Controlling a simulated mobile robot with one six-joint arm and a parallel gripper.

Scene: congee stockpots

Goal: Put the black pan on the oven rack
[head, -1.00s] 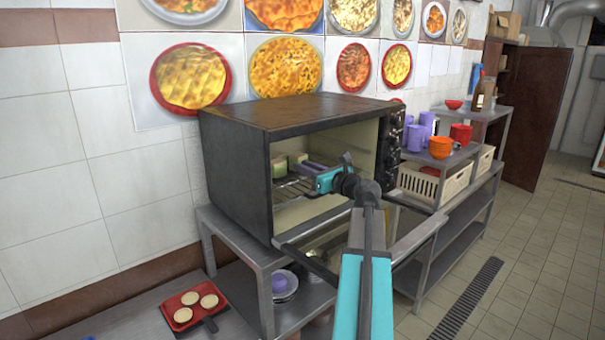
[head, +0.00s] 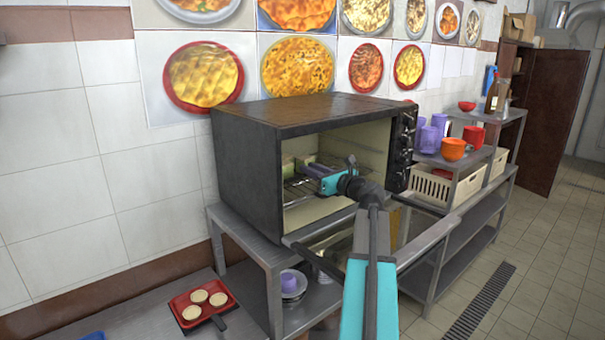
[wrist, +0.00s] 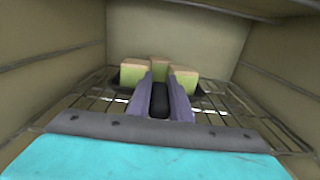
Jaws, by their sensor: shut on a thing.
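The black pan (wrist: 160,100) is inside the oven, with its handle between my gripper's purple fingers. Several pale green blocks with tan tops (wrist: 158,66) sit on it. My gripper (wrist: 159,82) is shut on the handle and reaches through the open front of the oven (head: 265,155). The pan is over the wire oven rack (wrist: 88,102), at or very close to its level; I cannot tell whether it touches. In the head view the pan is mostly hidden by the gripper and oven wall.
The oven door (head: 408,255) hangs open below my arm. A red pan with pale rounds (head: 195,312) lies on the lower counter at left. A shelf with an orange mug (head: 453,149), purple cups and a cream basket (head: 430,187) stands right of the oven.

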